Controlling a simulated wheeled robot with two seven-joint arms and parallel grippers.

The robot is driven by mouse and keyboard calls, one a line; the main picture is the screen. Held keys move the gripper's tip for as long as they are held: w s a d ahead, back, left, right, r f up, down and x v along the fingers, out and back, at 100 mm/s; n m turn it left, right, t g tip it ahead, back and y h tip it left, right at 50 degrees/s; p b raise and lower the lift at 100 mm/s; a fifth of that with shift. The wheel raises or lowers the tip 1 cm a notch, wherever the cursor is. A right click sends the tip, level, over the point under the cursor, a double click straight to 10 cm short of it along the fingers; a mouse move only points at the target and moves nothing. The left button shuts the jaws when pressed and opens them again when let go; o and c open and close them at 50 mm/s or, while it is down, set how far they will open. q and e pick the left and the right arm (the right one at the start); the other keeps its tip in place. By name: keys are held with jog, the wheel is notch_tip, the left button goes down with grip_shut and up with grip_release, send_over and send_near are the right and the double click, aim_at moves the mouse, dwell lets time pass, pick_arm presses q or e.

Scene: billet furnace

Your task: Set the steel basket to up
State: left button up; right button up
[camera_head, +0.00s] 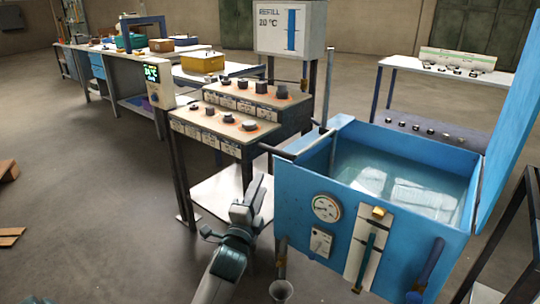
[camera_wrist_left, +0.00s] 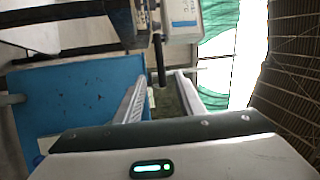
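A blue tank (camera_head: 380,205) of clear water stands at the right in the head view. I cannot clearly make out a steel basket in it. On its front, a white slotted plate (camera_head: 358,262) carries a teal bar and a brass-coloured knob (camera_head: 378,212). My left gripper (camera_head: 250,195) is left of the tank's front, apart from the plate. In the left wrist view, its fingers (camera_wrist_left: 162,78) are spread with nothing clearly held between them; a blue surface (camera_wrist_left: 75,95) lies to their left. My right gripper does not show.
A round gauge (camera_head: 326,208) and a small switch plate (camera_head: 321,242) sit left of the slotted plate. Control panels with knobs (camera_head: 230,120) stand behind my left gripper. A raised blue panel (camera_head: 512,130) borders the tank's right side. Floor at the left is largely open.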

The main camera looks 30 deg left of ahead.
aim_at(274, 153)
pick_arm(q)
jog(key=shift+w, duration=0.1)
jog(key=x, duration=1.7)
jog(key=shift+w+d+b, duration=0.15)
jog(key=shift+b, duration=0.15)
grip_shut()
